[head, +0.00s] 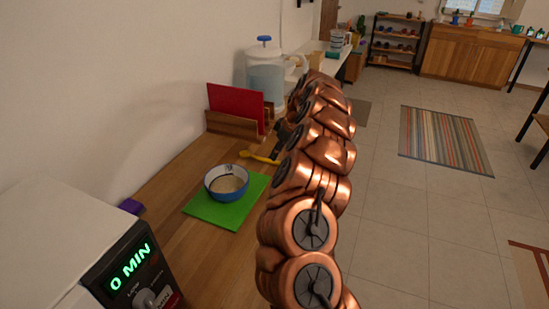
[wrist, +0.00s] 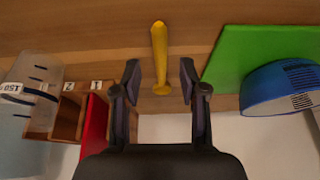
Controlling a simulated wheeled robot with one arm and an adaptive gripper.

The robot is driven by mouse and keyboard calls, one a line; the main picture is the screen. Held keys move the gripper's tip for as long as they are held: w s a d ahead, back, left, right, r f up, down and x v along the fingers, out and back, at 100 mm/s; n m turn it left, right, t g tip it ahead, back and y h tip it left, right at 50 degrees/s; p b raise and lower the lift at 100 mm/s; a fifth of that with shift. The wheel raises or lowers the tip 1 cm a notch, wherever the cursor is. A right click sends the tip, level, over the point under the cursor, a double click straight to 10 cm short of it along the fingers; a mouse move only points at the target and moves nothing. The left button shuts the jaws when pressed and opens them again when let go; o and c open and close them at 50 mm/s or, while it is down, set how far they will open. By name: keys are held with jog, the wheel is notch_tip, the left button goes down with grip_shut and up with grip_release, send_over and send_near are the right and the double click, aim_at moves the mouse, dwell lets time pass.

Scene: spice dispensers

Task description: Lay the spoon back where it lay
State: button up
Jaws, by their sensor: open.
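The yellow spoon (wrist: 159,50) lies on the wooden counter. In the wrist view it points away from me, with one end between the fingers of my gripper (wrist: 160,75). The fingers are open, with a gap on each side of the spoon. In the head view the spoon (head: 258,157) shows beside the green mat, partly hidden by my gripper and arm. The copper arm hides most of my gripper there.
A blue bowl (head: 212,190) with pale contents stands on the green mat (head: 222,217). Behind are a red board in a wooden holder (head: 228,125) and a clear blue-lidded dispenser (head: 265,78). A device reading "0 MIN" (head: 132,272) stands at front left.

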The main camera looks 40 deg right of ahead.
jog(key=b+v, duration=0.1)
jog(key=v, duration=0.7)
jog(key=shift+r+b, duration=0.3)
jog(key=shift+r, duration=0.1)
jog(key=s+a+r+g+y, duration=0.1)
jog(key=a+r, duration=0.2)
jog(key=a, duration=0.5)
jog(key=a+r, duration=0.2)
jog(key=a, duration=0.6)
jog(key=s+a+r+g, duration=0.2)
jog(key=s+a, duration=0.8)
jog(key=a, duration=0.4)
jog(key=s+a+f+m+g+h, duration=0.1)
jog(key=s+a+f+m, duration=0.1)
jog(key=s, duration=1.3)
jog(key=s+a+f+m+g+h, duration=0.1)
jog(key=s+f+m, duration=0.3)
jog(key=s, duration=1.1)
notch_tip(320, 180, down, 3)
jog(key=shift+a+r+g+h, duration=0.2)
jog(key=shift+a+g+h, duration=0.2)
jog(key=shift+a+h, duration=0.3)
jog(key=shift+s, duration=0.15)
notch_tip(320, 180, up, 5)
jog(key=p, duration=0.4)
jog(key=shift+f+p, duration=0.2)
jog(key=shift+p, duration=0.1)
